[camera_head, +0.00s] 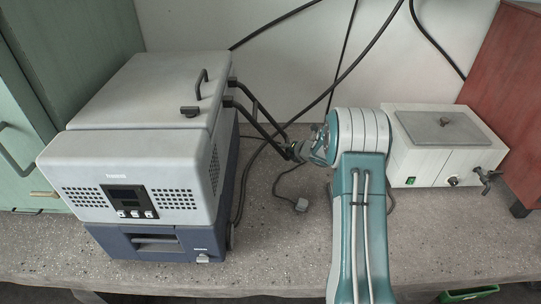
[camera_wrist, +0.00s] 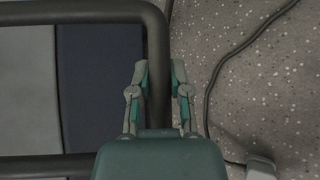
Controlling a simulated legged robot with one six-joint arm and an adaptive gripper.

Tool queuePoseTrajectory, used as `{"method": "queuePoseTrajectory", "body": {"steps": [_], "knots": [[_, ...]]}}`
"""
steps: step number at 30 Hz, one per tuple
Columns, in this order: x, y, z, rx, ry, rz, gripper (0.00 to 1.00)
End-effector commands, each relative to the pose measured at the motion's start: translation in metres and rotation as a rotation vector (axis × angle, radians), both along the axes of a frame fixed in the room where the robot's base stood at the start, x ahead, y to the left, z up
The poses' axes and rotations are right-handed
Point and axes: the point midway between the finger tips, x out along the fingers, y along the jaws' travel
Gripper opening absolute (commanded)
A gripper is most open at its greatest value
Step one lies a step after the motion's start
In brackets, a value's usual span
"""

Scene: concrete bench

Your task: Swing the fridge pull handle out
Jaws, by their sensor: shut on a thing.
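The fridge (camera_head: 136,92) is a pale grey box on a dark blue base, standing on the left of the bench. Its black tubular pull handle (camera_head: 262,113) sticks out from the right side, away from the wall of the box. In the wrist view the handle (camera_wrist: 156,45) is a rounded frame with its crossbar running between my fingers. My gripper (camera_head: 297,150) is at the outer end of the handle and shut on the crossbar; its two fingers (camera_wrist: 160,75) lie on either side of the bar. The lower part of the crossbar is hidden behind my gripper body.
A white bath unit (camera_head: 440,150) with a grey lid and tap stands right of my arm. A red cabinet (camera_head: 510,85) is at the right, a green cabinet (camera_head: 25,150) at the left. Black cables (camera_head: 240,180) lie between fridge and arm. The bench front is clear.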

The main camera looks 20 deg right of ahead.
Motion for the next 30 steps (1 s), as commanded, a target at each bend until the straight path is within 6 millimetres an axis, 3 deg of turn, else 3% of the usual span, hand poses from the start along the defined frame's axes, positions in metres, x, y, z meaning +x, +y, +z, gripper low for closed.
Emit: {"method": "queuePoseTrajectory", "body": {"steps": [3,9,27,28,30], "knots": [[-0.004,-0.018,0.016,-0.071,0.018,-0.006,0.0],[-0.009,-0.033,0.031,-0.146,0.044,-0.005,0.0],[-0.013,-0.044,0.045,-0.186,0.05,-0.01,0.0],[-0.013,-0.044,0.045,-0.186,0.048,-0.009,0.34],[-0.013,-0.043,0.044,-0.186,0.05,-0.008,0.59]]}}
